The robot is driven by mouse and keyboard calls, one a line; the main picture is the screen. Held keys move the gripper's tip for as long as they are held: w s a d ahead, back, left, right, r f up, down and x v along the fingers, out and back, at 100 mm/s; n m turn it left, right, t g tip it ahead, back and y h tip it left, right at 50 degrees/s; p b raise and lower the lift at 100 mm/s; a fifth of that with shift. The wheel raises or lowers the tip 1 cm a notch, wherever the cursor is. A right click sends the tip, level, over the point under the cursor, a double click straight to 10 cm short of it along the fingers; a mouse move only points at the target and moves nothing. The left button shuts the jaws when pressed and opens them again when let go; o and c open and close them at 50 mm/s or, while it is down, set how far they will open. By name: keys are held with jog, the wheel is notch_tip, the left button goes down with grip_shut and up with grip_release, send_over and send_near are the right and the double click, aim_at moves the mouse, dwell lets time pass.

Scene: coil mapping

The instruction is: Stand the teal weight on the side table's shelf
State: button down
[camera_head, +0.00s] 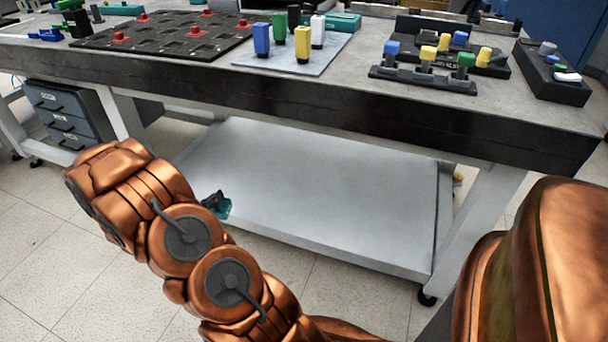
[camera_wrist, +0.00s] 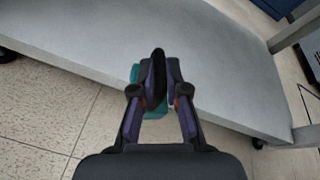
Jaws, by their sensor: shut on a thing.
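The teal weight (camera_wrist: 135,74) is held between the fingers of my gripper (camera_wrist: 158,90) in the wrist view. Its teal edges show around the dark fingers, and much of it is hidden behind them. In the head view a small part of the teal weight (camera_head: 224,209) shows at the left end of the side table's shelf (camera_head: 320,190), beside my copper arm. The shelf is a wide, light grey board low under the table. The weight is at the shelf's front left edge; I cannot tell whether it touches the surface.
The shelf is bare. Above it, the tabletop (camera_head: 350,90) overhangs and holds coloured blocks, a black board (camera_head: 165,35) and racks. A grey drawer unit (camera_head: 62,110) stands at the left. A white table leg (camera_head: 480,215) bounds the shelf on the right.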

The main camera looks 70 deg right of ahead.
jog(key=s+d+f+m+g, duration=0.3)
jog(key=s+d+f, duration=0.2)
jog(key=s+f, duration=0.25)
jog(key=shift+w+d+f+b, duration=0.75)
jog(key=shift+d+b, duration=0.25)
jog(key=shift+d, duration=1.4)
jog(key=shift+w+d+f+b, duration=0.75)
jog(key=shift+d+b, duration=0.3)
jog(key=shift+d, duration=1.35)
jog(key=shift+w+d+f+b, duration=0.7)
jog(key=shift+d+b, duration=0.3)
jog(key=shift+d, duration=1.4)
jog(key=shift+r, duration=0.1)
jog(key=c, duration=1.2)
grip_release()
jog(key=shift+w+a, duration=0.1)
jog(key=shift+a, duration=0.05)
